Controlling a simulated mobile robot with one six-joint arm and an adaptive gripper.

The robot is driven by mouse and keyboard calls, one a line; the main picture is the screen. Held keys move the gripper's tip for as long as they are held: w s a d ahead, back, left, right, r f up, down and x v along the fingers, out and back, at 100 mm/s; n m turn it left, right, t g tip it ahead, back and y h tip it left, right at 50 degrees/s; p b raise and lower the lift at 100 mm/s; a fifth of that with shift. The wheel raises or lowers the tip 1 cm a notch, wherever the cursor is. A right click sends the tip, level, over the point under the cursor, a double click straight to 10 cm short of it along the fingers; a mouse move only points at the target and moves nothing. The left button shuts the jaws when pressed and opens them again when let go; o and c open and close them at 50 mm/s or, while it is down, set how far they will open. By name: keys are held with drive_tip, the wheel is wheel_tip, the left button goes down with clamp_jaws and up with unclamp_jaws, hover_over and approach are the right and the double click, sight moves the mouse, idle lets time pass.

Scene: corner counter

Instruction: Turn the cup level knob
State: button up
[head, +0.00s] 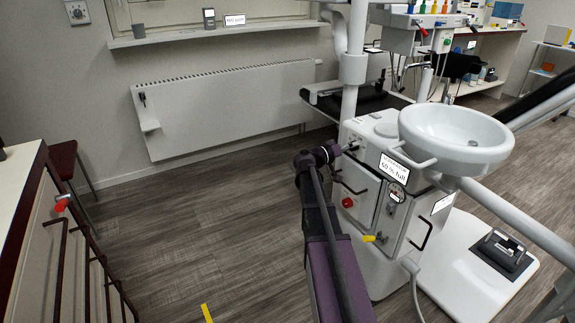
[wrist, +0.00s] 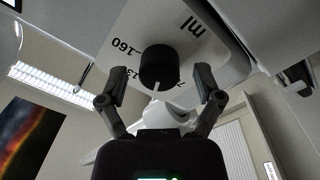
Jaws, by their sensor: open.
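The cup level knob (wrist: 158,68) is a round black knob in the wrist view, on a white panel printed with "160", "ml" and other partly hidden numbers. A white mark shows at its lower edge. My gripper (wrist: 157,78) is open, with one finger left of the knob and one right of it. A gap shows between each finger and the knob; I cannot tell how deep the fingers reach. In the head view my gripper (head: 340,151) is at the upper left side of the white dental unit (head: 390,245). The knob is not clear there.
The unit's front carries a "50 % full" display (head: 395,169), a red knob (head: 348,202) and a yellow lever (head: 374,238). A white basin (head: 456,134) sits above to the right. The floor left of my arm is clear up to the radiator (head: 220,108).

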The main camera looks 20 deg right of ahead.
drive_tip(key=m, duration=1)
drive_tip(key=shift+p, duration=0.35)
drive_tip(key=a, duration=1.4)
drive_tip(key=s+a+r+n+y+p, duration=0.3)
drive_tip(key=s+a+n+y+p, duration=0.2)
drive_tip(key=p, duration=0.6)
drive_tip(key=s+a+r+n+y+p, duration=0.3)
drive_tip(key=s+a+n+y+p, duration=0.2)
drive_tip(key=a+p, duration=0.4)
drive_tip(key=shift+a+r+n+g+y+p, duration=0.3)
drive_tip(key=shift+a+r+n+y+p, duration=0.15)
drive_tip(key=shift+y+p, duration=0.35)
drive_tip(key=shift+f, duration=0.15)
